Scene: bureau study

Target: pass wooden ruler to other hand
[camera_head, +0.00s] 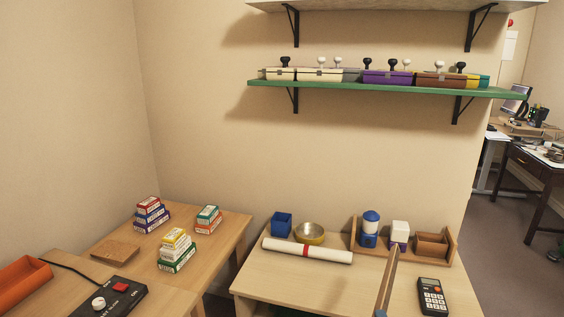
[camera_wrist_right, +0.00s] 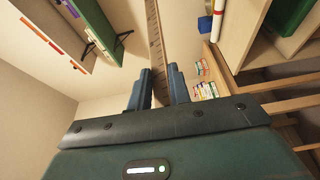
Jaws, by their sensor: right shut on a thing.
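The wooden ruler (camera_wrist_right: 155,38) is a long, thin tan strip with markings. In the right wrist view it sticks out between the two blue-grey fingers of my right gripper (camera_wrist_right: 159,82), which is shut on it. In the head view the ruler (camera_head: 391,268) rises steeply from the bottom edge, in front of the desk, its upper end overlapping the wooden organiser. Only a small part of my right gripper shows there, low at the bottom edge. My left gripper is in neither view.
On the desk (camera_head: 262,281) are a white roll (camera_head: 285,247), a brass bowl (camera_head: 309,233), a blue cup (camera_head: 281,224), a wooden organiser (camera_head: 447,249) and a calculator (camera_head: 433,296). A green shelf (camera_head: 350,88) with boxes and stamps hangs above. Stacked boxes (camera_head: 178,251) stand on the left table.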

